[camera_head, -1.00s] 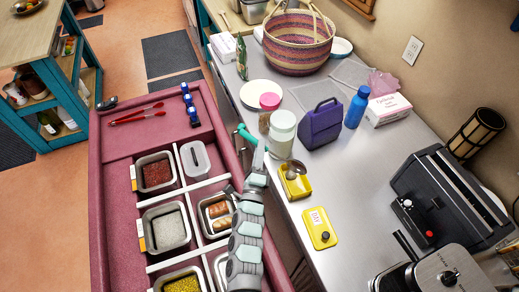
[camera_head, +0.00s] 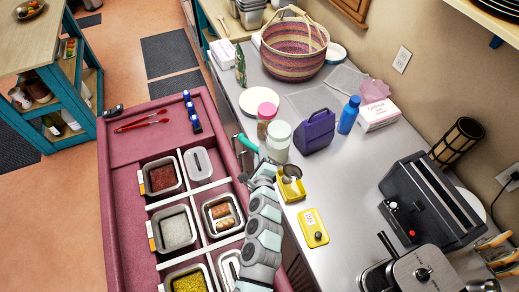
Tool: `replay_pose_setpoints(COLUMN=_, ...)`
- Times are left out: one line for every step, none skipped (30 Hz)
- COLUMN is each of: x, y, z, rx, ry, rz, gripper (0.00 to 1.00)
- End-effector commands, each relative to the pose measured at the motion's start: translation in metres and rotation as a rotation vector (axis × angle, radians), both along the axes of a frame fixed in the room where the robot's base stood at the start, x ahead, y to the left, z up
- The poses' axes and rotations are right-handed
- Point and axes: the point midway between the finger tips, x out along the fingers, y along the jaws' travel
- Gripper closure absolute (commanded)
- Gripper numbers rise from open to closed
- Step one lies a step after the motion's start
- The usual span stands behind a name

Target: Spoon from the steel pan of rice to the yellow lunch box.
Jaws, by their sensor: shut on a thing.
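The steel pan of rice (camera_head: 176,232) sits in the maroon counter, filled with pale grains. The yellow lunch box (camera_head: 287,194) stands open near the left edge of the grey worktop. My gripper (camera_head: 266,165) is shut on a spoon with a teal handle (camera_head: 246,142), whose end sticks out up and to the left. The spoon's grey bowl (camera_head: 290,179) is over the lunch box. Whether it holds rice, or touches the box, is too small to tell. The jaws are small and partly hidden by my arm.
A yellow lid (camera_head: 313,228) lies in front of the box. A white-lidded jar (camera_head: 278,141), a pink-lidded jar (camera_head: 266,117) and a purple lunch bag (camera_head: 314,132) stand close behind it. A black toaster (camera_head: 437,205) is at right. Other food pans surround the rice.

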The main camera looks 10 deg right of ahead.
Motion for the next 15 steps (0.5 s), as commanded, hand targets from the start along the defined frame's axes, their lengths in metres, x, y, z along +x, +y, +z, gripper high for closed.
replay_pose_setpoints(x=0.0, y=-0.003, z=0.008, rx=0.014, ry=0.016, rz=0.004, gripper=1.0)
replay_pose_setpoints(x=0.0, y=-0.002, z=0.009, rx=0.023, ry=0.027, rz=0.011, gripper=1.0)
replay_pose_setpoints(x=0.0, y=-0.003, z=0.009, rx=0.036, ry=0.041, rz=0.017, gripper=1.0)
replay_pose_setpoints(x=0.0, y=-0.003, z=0.01, rx=0.044, ry=0.05, rz=0.021, gripper=1.0)
replay_pose_setpoints(x=0.0, y=-0.004, z=0.011, rx=0.053, ry=0.059, rz=0.026, gripper=1.0)
replay_pose_setpoints(x=0.0, y=-0.003, z=0.012, rx=0.066, ry=0.072, rz=0.033, gripper=1.0)
replay_pose_setpoints(x=0.0, y=-0.004, z=0.012, rx=0.075, ry=0.084, rz=0.039, gripper=1.0)
replay_pose_setpoints(x=0.001, y=-0.004, z=0.013, rx=0.084, ry=0.094, rz=0.044, gripper=1.0)
replay_pose_setpoints(x=0.001, y=-0.004, z=0.013, rx=0.097, ry=0.108, rz=0.05, gripper=1.0)
replay_pose_setpoints(x=0.001, y=-0.004, z=0.014, rx=0.105, ry=0.117, rz=0.055, gripper=1.0)
replay_pose_setpoints(x=0.001, y=-0.005, z=0.015, rx=0.114, ry=0.128, rz=0.058, gripper=1.0)
replay_pose_setpoints(x=0.001, y=-0.005, z=0.016, rx=0.126, ry=0.142, rz=0.066, gripper=1.0)
replay_pose_setpoints(x=0.001, y=-0.004, z=0.016, rx=0.136, ry=0.153, rz=0.073, gripper=1.0)
replay_pose_setpoints(x=0.001, y=-0.005, z=0.017, rx=0.146, ry=0.164, rz=0.078, gripper=1.0)
replay_pose_setpoints(x=0.003, y=-0.006, z=0.02, rx=0.158, ry=0.18, rz=0.086, gripper=1.0)
